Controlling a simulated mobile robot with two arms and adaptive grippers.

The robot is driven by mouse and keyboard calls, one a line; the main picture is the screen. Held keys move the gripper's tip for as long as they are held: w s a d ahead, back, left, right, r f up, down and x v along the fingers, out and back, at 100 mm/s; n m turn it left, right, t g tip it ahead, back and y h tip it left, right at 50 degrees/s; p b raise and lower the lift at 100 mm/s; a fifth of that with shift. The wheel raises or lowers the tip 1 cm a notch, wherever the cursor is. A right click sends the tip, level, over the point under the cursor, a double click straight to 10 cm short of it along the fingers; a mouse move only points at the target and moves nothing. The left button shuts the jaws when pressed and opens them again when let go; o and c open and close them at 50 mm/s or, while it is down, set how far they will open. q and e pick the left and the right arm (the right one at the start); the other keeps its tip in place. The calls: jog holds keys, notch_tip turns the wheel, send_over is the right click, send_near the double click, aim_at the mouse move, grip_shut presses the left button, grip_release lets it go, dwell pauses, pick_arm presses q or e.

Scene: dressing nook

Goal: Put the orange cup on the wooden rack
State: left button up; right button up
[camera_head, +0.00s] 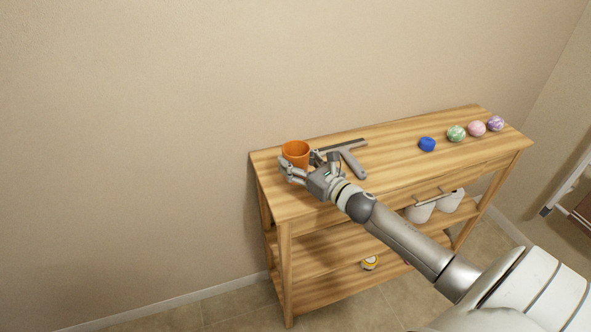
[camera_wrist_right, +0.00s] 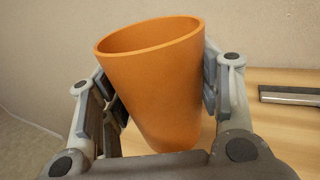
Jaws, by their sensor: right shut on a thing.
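The orange cup (camera_head: 296,151) is at the left end of the wooden rack's (camera_head: 300,205) top, mouth up. My right gripper (camera_head: 299,168) is shut on the cup, with its fingers on either side of the cup wall. In the right wrist view the cup (camera_wrist_right: 160,85) fills the space between the fingers and looks tilted there. I cannot tell whether the cup's base touches the rack top. My left gripper is in neither view.
A grey squeegee (camera_head: 350,158) lies just right of the gripper. A blue object (camera_head: 427,144) and green (camera_head: 456,133), pink (camera_head: 477,129) and purple (camera_head: 496,123) balls lie toward the right end. White containers (camera_head: 420,212) and a small round item (camera_head: 370,263) are below. A wall stands behind.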

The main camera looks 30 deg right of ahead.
jog(key=shift+w+d+f, duration=0.1)
jog(key=shift+w+f, duration=0.2)
jog(key=shift+f, duration=0.05)
notch_tip(320, 180, down, 3)
jog(key=shift+r+p, duration=0.1)
jog(key=shift+p, duration=0.3)
jog(key=shift+f, duration=0.2)
jog(key=shift+f, duration=0.15)
jog(key=o, duration=1)
jog(key=shift+r, duration=0.2)
